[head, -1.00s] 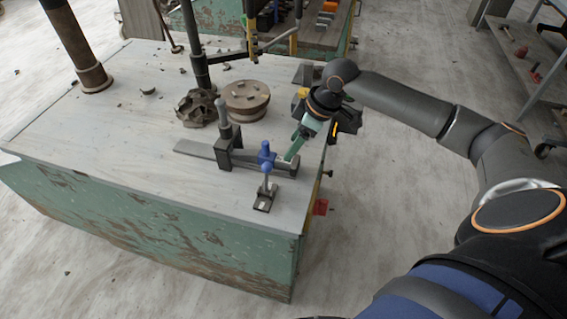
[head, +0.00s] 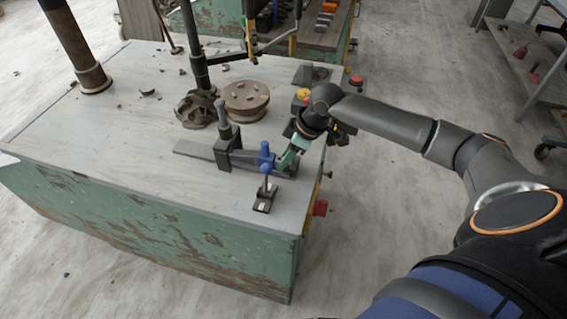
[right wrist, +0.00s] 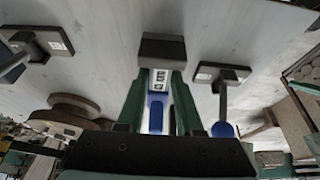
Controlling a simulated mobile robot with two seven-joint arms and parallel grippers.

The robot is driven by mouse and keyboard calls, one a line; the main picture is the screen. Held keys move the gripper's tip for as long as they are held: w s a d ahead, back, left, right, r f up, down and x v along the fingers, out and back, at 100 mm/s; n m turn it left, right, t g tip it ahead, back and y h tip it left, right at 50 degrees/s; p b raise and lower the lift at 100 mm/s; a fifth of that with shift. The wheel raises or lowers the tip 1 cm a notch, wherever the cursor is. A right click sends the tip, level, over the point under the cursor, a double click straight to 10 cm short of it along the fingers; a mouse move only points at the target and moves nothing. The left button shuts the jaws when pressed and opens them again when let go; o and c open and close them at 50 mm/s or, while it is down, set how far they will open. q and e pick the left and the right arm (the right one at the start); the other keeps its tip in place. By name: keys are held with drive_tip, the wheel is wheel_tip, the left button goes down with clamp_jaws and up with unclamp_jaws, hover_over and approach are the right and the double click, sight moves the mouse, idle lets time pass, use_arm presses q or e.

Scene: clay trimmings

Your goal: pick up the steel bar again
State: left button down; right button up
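The steel bar (head: 192,149) appears as a flat grey strip on the near right part of the table, running under a dark clamp (head: 224,150) toward a blue-handled clamp (head: 267,150). Its right end is partly hidden by my right gripper (head: 287,160), which is low over that end, green fingers angled down. In the right wrist view the green fingers (right wrist: 160,85) stand apart, with a blue part and a white-labelled piece visible between them and a dark block (right wrist: 162,47) at their tips. Contact with the bar cannot be told. My left gripper is not in view.
A round turntable (head: 246,98) and a clay heap (head: 197,108) lie behind the bar. A red button (head: 356,80) is at the back right. The table's left side is mostly clear.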

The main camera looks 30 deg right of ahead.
clamp_jaws()
idle(0.4)
